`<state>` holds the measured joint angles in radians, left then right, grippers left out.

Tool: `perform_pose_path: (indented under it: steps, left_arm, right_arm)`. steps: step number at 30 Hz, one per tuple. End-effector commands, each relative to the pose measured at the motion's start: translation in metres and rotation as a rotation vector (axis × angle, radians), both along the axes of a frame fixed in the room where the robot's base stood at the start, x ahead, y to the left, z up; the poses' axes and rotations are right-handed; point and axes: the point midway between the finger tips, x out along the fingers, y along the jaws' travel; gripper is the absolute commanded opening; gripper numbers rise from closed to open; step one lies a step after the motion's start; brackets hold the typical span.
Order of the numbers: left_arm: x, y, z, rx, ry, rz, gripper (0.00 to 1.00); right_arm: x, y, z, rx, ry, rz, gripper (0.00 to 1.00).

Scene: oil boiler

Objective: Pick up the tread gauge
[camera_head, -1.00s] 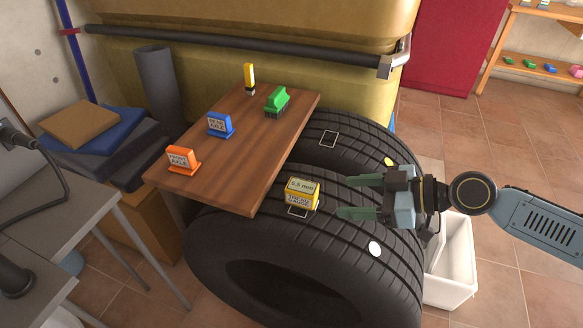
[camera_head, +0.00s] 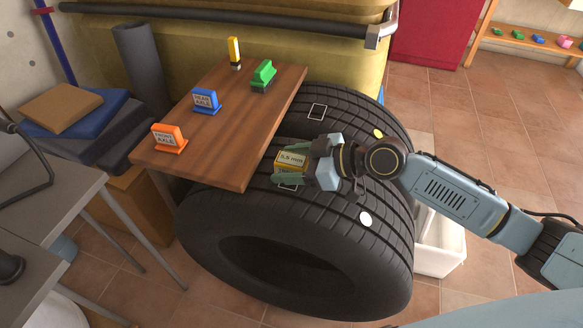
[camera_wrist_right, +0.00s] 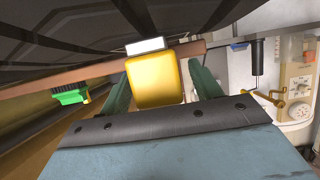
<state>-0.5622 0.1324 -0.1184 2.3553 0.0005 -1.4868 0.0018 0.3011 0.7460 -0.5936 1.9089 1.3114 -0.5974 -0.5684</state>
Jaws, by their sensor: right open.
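The tread gauge (camera_head: 291,161) is a yellow block with a white label reading a value in mm. It sits on top of the front tire (camera_head: 330,222), beside the wooden board. My right gripper (camera_head: 288,165) is open around it, with one green finger on each side. In the right wrist view the yellow gauge (camera_wrist_right: 155,80) is between the two fingers (camera_wrist_right: 160,84), and its white end points toward the tire. Part of the gauge is hidden by a finger in the head view. My left gripper is not in view.
The wooden board (camera_head: 225,140) holds an orange sign (camera_head: 168,138), a blue sign (camera_head: 206,101), a green brush-like block (camera_head: 263,75) and a yellow-black item (camera_head: 234,53). A second tire (camera_head: 350,115) lies behind. A white bin (camera_head: 440,245) stands at right.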

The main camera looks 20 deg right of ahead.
Motion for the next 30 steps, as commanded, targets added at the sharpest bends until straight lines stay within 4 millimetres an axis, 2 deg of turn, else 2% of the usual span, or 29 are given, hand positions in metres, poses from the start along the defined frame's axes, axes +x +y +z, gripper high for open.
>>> perform_pose_path:
  steps: [4,12,23,30]
  left_arm:
    - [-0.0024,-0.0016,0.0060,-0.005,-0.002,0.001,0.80]
    - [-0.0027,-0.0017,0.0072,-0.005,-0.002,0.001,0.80]
    - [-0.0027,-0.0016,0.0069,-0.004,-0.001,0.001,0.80]
    - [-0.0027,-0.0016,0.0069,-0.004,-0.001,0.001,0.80]
  right_arm:
    - [0.0079,0.0120,-0.0067,0.002,0.001,-0.001,0.64]
    - [0.0086,0.0131,-0.0074,0.000,0.001,0.000,0.62]
    - [0.0084,0.0130,-0.0074,0.000,0.001,0.000,0.15]
    - [0.0085,0.0129,-0.0067,0.001,0.001,0.000,0.13]
